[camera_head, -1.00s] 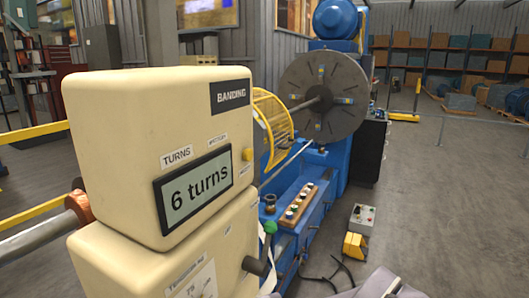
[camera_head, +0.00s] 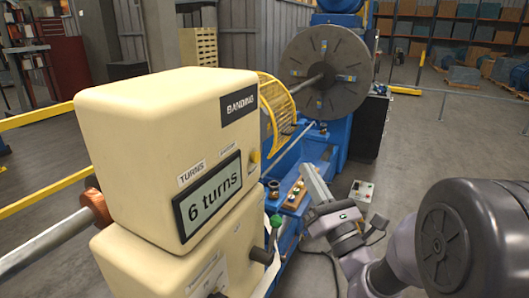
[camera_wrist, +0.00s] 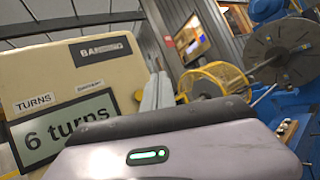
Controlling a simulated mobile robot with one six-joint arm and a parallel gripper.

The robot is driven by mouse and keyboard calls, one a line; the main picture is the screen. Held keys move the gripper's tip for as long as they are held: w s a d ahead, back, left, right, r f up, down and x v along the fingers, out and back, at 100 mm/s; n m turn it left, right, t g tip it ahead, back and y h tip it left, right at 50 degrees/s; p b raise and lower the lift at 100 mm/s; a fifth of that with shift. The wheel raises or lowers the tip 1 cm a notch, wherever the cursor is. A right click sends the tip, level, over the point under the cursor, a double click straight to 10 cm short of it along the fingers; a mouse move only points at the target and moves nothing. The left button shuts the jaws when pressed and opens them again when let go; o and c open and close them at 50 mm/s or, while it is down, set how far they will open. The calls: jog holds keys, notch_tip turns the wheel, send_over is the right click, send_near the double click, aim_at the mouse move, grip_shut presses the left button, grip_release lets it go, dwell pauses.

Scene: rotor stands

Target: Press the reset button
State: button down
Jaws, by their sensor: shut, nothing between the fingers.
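The cream banding box (camera_head: 165,150) stands at the left in the head view, its display (camera_head: 208,197) reading "6 turns". A small yellow button (camera_head: 254,158) sits by the box's right edge, beyond the display; it also shows in the wrist view (camera_wrist: 138,96). I cannot read any reset label on it. My gripper (camera_head: 308,170) is shut and empty, to the right of the box and apart from the yellow button in the head view. In the wrist view its fingers (camera_wrist: 158,76) appear just right of the button; the depth between them is unclear.
A blue machine with a round slotted disc (camera_head: 325,72) and a yellow guard (camera_head: 278,105) stands behind. A green knob (camera_head: 276,221) and a dark knob (camera_head: 261,255) are low beside the box. A small control box (camera_head: 362,191) is on the right.

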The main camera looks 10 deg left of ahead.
aim_at(255, 157)
dwell(0.3)
jog(key=w+a+p, duration=0.3)
jog(key=a, duration=0.5)
jog(key=shift+a, duration=0.15)
dwell(1.9)
jog(key=shift+w+a, duration=0.15)
jog(key=shift+a, duration=0.3)
jog(key=shift+w+a, duration=0.1)
jog(key=shift+a, duration=0.2)
dwell(0.5)
jog(key=shift+d, duration=0.1)
jog(key=shift+s+d, duration=0.25)
jog(key=shift+d, duration=0.4)
